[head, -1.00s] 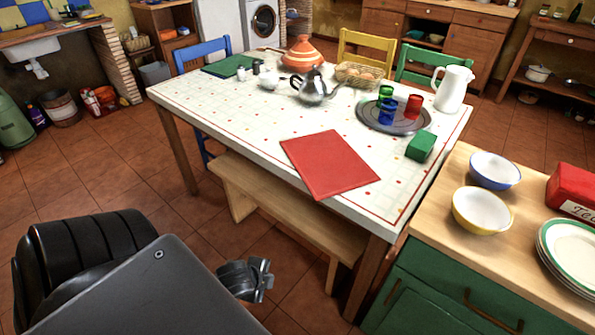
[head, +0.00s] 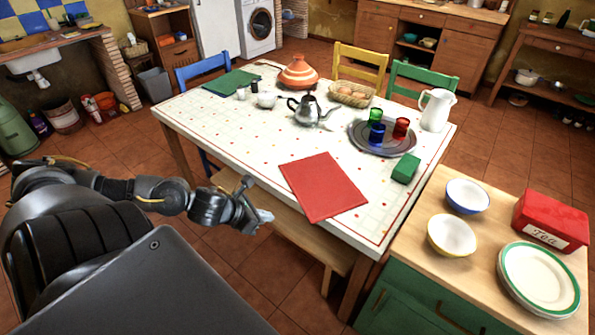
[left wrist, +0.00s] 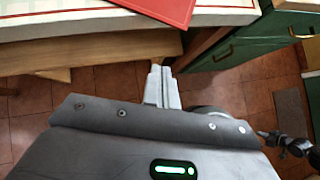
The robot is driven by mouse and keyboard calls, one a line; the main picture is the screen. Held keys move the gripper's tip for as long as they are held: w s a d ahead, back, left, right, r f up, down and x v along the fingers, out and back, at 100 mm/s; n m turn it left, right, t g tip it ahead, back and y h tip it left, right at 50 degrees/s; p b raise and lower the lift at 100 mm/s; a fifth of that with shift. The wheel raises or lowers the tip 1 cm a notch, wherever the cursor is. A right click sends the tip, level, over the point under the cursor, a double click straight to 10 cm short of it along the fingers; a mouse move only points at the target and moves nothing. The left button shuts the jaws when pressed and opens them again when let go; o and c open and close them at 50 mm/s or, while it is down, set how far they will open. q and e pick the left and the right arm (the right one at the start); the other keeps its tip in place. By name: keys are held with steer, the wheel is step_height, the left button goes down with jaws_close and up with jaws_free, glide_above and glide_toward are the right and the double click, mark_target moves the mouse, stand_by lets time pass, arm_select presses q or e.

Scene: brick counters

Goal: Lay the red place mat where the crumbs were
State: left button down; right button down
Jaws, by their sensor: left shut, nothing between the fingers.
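The red place mat (head: 324,187) lies flat on the white patterned tablecloth (head: 226,133), by the table's near edge. No crumbs can be made out on the cloth. In the left wrist view part of the red mat (left wrist: 165,8) shows at the top edge, on the table. My left gripper (head: 264,217) is shut and empty, in front of the table's near side and apart from the mat. Its closed fingers (left wrist: 161,86) show in the left wrist view, over the bench and floor. My right gripper is not seen in the head view.
A teapot (head: 308,110) stands behind. A bench (head: 290,232) is under the near edge. A counter with bowls (head: 452,235) is at the right.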

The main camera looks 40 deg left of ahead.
arm_select(q)
steer(key=w+d+f+p, duration=0.2)
steer(key=w+f, duration=0.4)
steer(key=w, duration=0.4)
steer(key=shift+d+f+p, duration=0.2)
steer(key=shift+d+p, duration=0.15)
steer(key=shift+d, duration=0.3)
steer(key=shift+a, duration=0.1)
